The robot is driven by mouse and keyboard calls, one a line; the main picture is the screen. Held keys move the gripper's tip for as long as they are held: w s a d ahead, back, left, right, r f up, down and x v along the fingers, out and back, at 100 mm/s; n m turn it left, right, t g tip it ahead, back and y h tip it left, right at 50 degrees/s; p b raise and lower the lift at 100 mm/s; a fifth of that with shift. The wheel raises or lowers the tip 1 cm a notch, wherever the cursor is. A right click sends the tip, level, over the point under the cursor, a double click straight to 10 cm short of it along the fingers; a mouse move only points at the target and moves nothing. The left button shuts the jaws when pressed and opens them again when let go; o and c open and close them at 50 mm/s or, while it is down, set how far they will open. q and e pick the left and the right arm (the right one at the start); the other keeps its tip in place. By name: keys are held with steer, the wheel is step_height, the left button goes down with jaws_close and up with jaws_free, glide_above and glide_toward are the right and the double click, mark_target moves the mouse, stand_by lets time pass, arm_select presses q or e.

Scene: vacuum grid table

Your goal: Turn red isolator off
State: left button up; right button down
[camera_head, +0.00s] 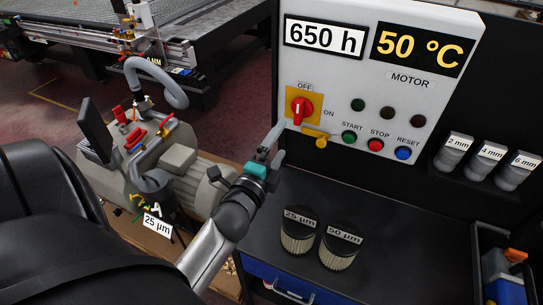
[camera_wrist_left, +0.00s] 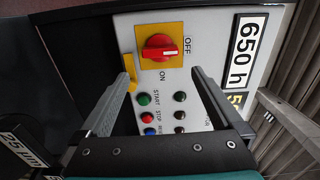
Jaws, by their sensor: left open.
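The red isolator knob (camera_head: 301,108) sits on a yellow plate on the white control panel, with OFF above it and ON to its lower right. Its handle looks upright, with the white mark toward OFF. In the left wrist view the knob (camera_wrist_left: 159,47) shows sideways, its white mark pointing right to the OFF side. My left gripper (camera_head: 274,146) is open and empty, below and left of the knob and apart from it. In the left wrist view its fingers (camera_wrist_left: 160,78) are spread, with the knob beyond the gap. My right gripper is not in view.
A yellow tab (camera_head: 315,134) hangs below the knob's plate. START (camera_head: 348,137), STOP (camera_head: 375,144) and RESET (camera_head: 403,153) buttons lie to the right. Two filters (camera_head: 298,236) stand on the dark shelf below. A pump (camera_head: 175,155) stands left. The space before the panel is clear.

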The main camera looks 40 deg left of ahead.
arm_select(q)
steer(key=shift+v, duration=1.9)
